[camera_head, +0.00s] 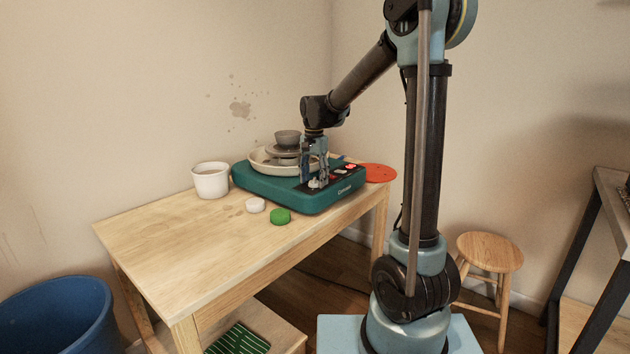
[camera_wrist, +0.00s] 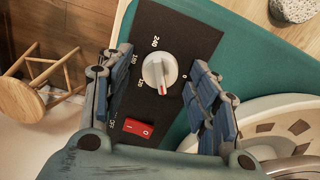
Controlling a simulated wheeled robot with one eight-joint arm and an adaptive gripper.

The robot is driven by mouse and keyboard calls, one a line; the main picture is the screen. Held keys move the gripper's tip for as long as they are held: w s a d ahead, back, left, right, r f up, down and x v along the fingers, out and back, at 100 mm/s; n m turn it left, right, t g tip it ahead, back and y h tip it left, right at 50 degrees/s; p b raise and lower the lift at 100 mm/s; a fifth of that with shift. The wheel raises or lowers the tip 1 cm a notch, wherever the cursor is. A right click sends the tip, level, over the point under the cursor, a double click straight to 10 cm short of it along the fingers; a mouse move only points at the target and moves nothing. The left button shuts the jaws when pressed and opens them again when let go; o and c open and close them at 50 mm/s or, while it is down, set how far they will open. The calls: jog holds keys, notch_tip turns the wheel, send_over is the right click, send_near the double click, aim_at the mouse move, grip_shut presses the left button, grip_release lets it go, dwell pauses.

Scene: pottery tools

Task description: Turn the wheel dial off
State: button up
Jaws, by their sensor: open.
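The teal pottery wheel (camera_head: 290,194) sits on the wooden table, with a black control panel (camera_wrist: 185,38) on its front. The wheel dial (camera_wrist: 158,72) is a pale round knob with a red mark pointing down in the wrist view, toward the red rocker switch (camera_wrist: 137,128). Printed numbers, including 240, 180 and 0, surround the dial. My gripper (camera_head: 315,180) points down over the panel. In the wrist view my gripper (camera_wrist: 161,75) is open, its fingers on either side of the dial with visible gaps. Whether the fingertips are level with the knob is unclear.
A grey bowl (camera_head: 287,138) stands on the wheel head, inside the cream splash pan (camera_head: 262,166). The table's near left is clear.

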jog(key=shift+f, duration=0.2)
jog(key=c, duration=1.1)
jog(key=shift+n, duration=0.3)
jog(key=n, duration=1.1)
jog(key=shift+n, duration=0.4)
